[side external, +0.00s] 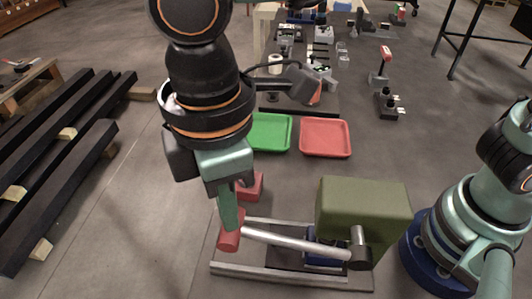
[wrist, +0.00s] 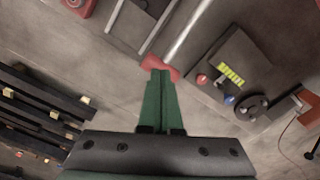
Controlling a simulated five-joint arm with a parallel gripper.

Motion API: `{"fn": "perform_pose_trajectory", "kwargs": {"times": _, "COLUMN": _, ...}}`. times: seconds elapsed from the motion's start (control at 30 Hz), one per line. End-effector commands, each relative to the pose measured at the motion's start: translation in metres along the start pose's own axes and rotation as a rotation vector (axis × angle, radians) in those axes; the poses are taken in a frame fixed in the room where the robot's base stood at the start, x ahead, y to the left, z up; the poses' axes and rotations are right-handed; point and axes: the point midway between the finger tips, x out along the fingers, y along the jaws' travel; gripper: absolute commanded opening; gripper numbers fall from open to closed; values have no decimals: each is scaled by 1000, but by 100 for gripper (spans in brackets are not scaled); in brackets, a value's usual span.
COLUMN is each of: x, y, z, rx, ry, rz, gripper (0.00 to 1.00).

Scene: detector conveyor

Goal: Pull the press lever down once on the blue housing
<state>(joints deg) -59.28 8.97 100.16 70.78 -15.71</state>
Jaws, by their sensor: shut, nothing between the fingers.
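The press lever (side external: 295,241) is a silver bar with a red knob (side external: 230,238) at its left end. It slopes slightly down to the right towards a dark pivot beside an olive-green box (side external: 352,215). A small part of the blue housing (side external: 322,260) shows below that box; the rest is hidden. My gripper (side external: 228,222) is shut and empty, pointing down with its green fingertips at the red knob. In the wrist view, the fingertips (wrist: 160,72) overlap the red knob (wrist: 174,74); I cannot tell whether they press on it.
Silver rails (side external: 285,277) run below the lever. A small red block (side external: 250,187) is behind my gripper. A green tray (side external: 271,147) and a red tray (side external: 326,154) lie further back. Black beams (side external: 75,182) lie at left. Open floor separates beams and rails.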

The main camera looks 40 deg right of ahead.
Motion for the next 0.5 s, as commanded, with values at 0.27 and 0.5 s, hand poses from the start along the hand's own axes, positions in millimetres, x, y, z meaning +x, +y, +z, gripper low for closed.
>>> {"fn": "perform_pose_trajectory", "kwargs": {"times": 0.27, "x": 2, "y": 0, "z": 1, "rx": 0, "ry": -6, "rz": -2, "gripper": 0}}
{"fn": "perform_pose_trajectory", "kwargs": {"times": 0.5, "x": 7, "y": 0, "z": 0, "rx": 0, "ry": -7, "rz": -2, "gripper": 0}}
